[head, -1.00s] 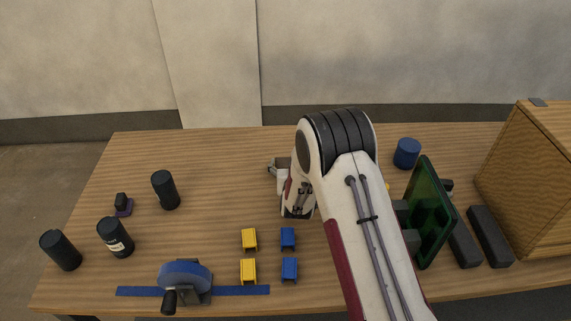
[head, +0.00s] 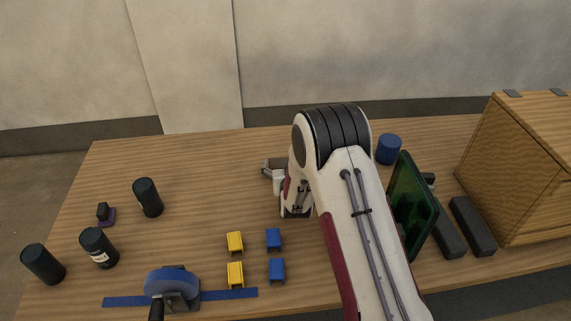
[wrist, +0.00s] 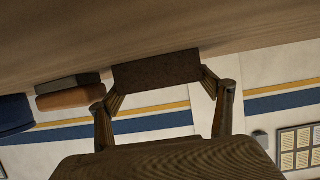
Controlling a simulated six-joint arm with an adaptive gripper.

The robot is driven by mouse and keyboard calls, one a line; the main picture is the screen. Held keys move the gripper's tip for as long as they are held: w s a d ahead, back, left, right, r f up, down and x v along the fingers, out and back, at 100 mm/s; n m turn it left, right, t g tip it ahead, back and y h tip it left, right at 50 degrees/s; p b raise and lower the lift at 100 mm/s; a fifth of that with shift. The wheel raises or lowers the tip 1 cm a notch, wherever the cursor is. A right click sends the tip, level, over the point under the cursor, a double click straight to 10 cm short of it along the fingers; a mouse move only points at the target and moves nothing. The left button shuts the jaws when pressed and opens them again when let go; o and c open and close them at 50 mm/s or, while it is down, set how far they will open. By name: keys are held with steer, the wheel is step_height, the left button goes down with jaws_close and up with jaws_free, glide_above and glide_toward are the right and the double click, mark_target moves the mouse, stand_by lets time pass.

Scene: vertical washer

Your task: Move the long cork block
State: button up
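In the wrist view, my gripper (wrist: 160,82) has its two fingers against the two ends of a dark brown block. I take this to be the long cork block (wrist: 157,68). It lies crosswise between the fingertips, and its upper edge overlaps the wooden surface in the picture, so I cannot tell whether it touches that surface.
The wooden table (head: 220,185) carries black cylinders (head: 148,197), yellow (head: 235,242) and blue (head: 274,239) small pieces, and a blue-wheeled device (head: 172,283). Right of my arm stand a green panel (head: 412,205), dark bars (head: 472,226), a blue cylinder (head: 388,149) and a wooden box (head: 520,165).

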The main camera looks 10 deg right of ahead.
steer(key=shift+o, duration=0.9)
steer(key=shift+s, duration=0.15)
steer(key=shift+s+r, duration=0.15)
steer(key=shift+v, duration=5.65)
steer(key=shift+r, duration=0.1)
